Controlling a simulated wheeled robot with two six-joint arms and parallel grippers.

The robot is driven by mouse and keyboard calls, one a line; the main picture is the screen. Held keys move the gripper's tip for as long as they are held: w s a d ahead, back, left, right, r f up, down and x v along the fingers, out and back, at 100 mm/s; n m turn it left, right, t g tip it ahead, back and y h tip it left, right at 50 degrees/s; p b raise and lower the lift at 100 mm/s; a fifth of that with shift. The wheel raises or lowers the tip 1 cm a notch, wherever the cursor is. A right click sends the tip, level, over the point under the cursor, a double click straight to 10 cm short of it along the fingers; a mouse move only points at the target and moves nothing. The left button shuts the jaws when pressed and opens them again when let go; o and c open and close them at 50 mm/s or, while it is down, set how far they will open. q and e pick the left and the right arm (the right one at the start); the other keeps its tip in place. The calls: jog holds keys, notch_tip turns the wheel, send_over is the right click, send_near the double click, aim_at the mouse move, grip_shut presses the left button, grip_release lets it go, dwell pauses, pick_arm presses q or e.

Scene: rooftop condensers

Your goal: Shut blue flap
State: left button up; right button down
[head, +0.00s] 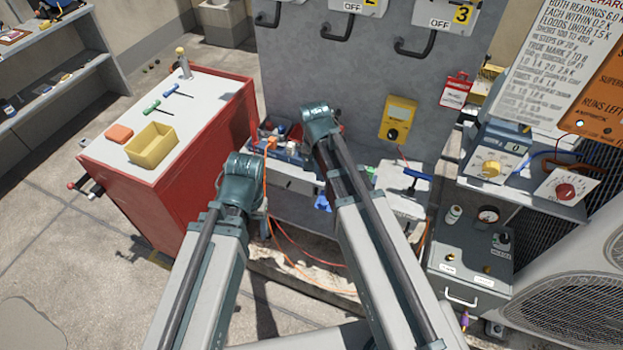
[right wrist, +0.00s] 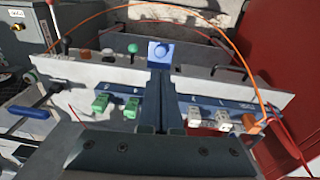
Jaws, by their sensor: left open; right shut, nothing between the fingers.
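A small blue flap (right wrist: 160,52) with a round boss stands at the far edge of a pale tray in the right wrist view. A blue piece that looks like it shows at the near edge of the bench (head: 322,203) in the head view. I cannot tell how far it is swung. My right gripper (right wrist: 168,78) is shut and empty, over the tray, its fingertips appearing just in front of the flap; I cannot tell if they touch. In the head view its fingers are hidden behind the arm. My left gripper (head: 262,192) is open, left of the flap, its fingers mostly hidden.
Green connectors (right wrist: 115,105) and white connectors (right wrist: 208,118) flank my right fingers. An orange cable (right wrist: 240,45) arches over the tray. A red cabinet (head: 203,190) stands at left. A blue T-handle (head: 412,178) and a grey box (head: 470,262) are at right.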

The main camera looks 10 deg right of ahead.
jog(key=w, duration=0.1)
jog(key=b, duration=1.4)
send_near(323, 202)
jog(key=f, duration=0.7)
jog(key=shift+w+d, duration=0.1)
jog(key=shift+d, duration=0.25)
pick_arm(q)
notch_tip(323, 202, down, 14)
jog(key=shift+w+a+r, duration=0.15)
jog(key=shift+w, duration=0.2)
